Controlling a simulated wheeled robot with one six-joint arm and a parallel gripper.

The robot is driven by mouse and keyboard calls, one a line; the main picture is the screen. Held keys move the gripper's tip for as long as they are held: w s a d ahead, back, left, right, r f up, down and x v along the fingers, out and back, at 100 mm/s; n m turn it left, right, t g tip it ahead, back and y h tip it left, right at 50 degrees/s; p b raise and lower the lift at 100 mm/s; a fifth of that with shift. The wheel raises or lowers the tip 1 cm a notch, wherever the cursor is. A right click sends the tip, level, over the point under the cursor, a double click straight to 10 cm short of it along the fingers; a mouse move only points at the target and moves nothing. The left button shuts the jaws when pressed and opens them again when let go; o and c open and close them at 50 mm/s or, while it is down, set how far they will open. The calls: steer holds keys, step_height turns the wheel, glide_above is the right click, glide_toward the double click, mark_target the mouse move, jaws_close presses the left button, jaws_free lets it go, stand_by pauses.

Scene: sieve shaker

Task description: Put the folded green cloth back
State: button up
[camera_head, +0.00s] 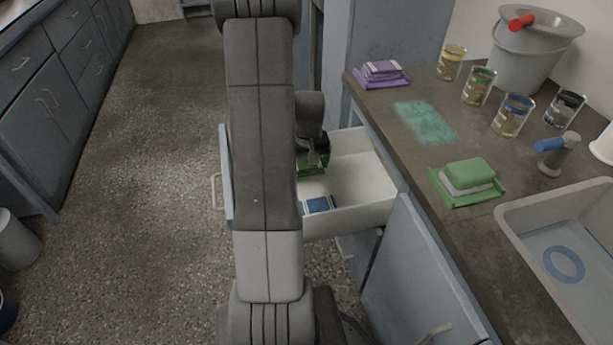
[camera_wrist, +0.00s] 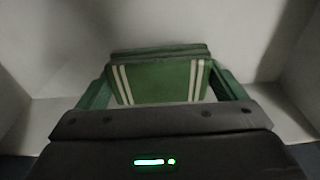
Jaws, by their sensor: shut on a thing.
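The folded green cloth (camera_wrist: 160,80) with pale stripes is between the two fingers of my gripper (camera_wrist: 163,92) in the wrist view. My gripper is shut on it. In the head view the green cloth (camera_head: 314,167) shows partly below my gripper (camera_head: 311,156), within the open white drawer (camera_head: 365,172). The arm hides part of the cloth and the drawer's left side. I cannot tell whether the cloth touches the drawer floor. A folded blue cloth (camera_head: 320,204) lies in the drawer nearer the camera.
Speckled floor (camera_head: 165,130) is open left.

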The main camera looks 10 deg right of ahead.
mark_target(306, 181)
steer(key=shift+f+b, duration=0.5)
steer(key=shift+f, duration=1.35)
steer(key=shift+f, duration=0.25)
steer(key=o, duration=0.7)
steer(key=shift+r, duration=0.1)
steer(key=shift+r, duration=0.1)
steer(key=r+p, duration=0.1)
steer(key=r, duration=0.3)
steer(key=s+r+p, duration=0.1)
steer(key=r, duration=0.3)
steer(key=r+p, duration=0.1)
steer(key=r, duration=0.3)
steer(key=shift+s, duration=0.2)
